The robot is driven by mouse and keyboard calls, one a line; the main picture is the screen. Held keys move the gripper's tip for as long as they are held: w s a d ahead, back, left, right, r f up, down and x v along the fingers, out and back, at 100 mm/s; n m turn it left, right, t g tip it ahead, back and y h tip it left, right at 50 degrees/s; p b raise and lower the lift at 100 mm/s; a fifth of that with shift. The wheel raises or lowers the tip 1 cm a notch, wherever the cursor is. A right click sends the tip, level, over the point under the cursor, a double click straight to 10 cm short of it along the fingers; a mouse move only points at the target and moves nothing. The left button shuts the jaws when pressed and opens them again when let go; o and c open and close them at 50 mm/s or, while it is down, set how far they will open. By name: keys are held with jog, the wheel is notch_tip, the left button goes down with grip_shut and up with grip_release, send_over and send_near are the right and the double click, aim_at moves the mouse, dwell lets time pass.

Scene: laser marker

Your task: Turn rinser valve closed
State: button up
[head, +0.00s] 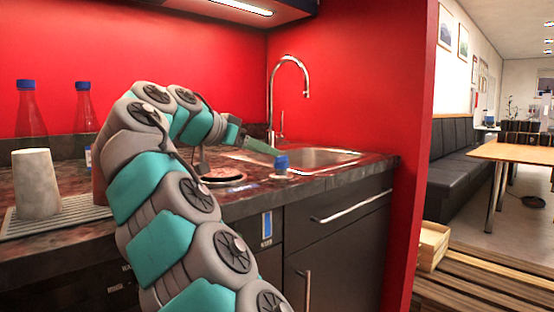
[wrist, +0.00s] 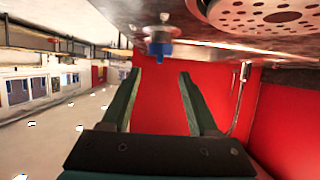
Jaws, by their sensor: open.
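The rinser valve has a blue knob (head: 281,161) on a pale round base at the front edge of the counter, left of the sink. In the wrist view the blue knob (wrist: 158,49) appears upside down, just beyond my fingertips and between their lines. My gripper (head: 270,150) reaches over the counter from the left, with a green finger close to the knob's top. In the wrist view my gripper (wrist: 160,73) is open and empty, its two green fingers spread apart. The perforated rinser plate (wrist: 262,14) lies beside the valve; the rinser (head: 223,177) also shows in the head view.
A steel sink (head: 315,158) with a tall faucet (head: 291,62) is behind and right of the valve. A pale cup (head: 38,184) stands on a ribbed tray (head: 75,211) at left, with blue-capped bottles (head: 84,108) behind. The red wall (head: 400,120) bounds the counter at right.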

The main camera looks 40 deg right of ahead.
aim_at(281, 157)
jog(key=x, duration=0.7)
jog(key=shift+c, duration=0.4)
jog(key=shift+f, duration=0.1)
grip_shut()
